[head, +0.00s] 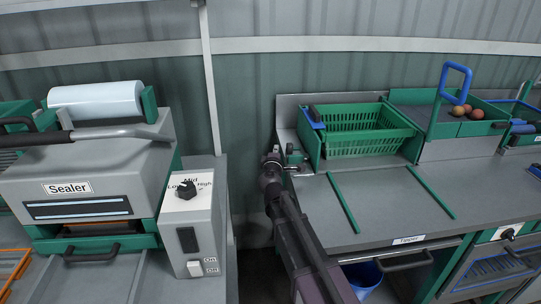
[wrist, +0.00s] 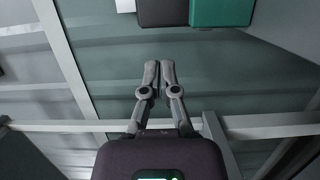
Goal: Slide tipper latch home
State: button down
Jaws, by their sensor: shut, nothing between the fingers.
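The tipper (head: 300,110) stands on the grey bench labelled "Tipper" and has a green slatted crate (head: 365,148) in its cradle. My gripper (head: 276,160) is just left of that fitting, at the bench's left end. I cannot tell if they touch. In the wrist view my gripper (wrist: 158,72) has its fingertips together and empty. A dark block and a green block show beyond the fingertips, apart from them.
A sealer (head: 85,190) and its control box (head: 190,215) stand left of my arm, across a narrow gap. Two green rails (head: 343,202) lie on the bench front. A green bin with a blue handle (head: 458,75) stands to the right. A blue bucket (head: 362,275) is below.

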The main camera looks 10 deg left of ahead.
jog(key=shift+w+d, duration=0.25)
jog(key=shift+d, duration=0.8)
jog(key=shift+a, duration=0.1)
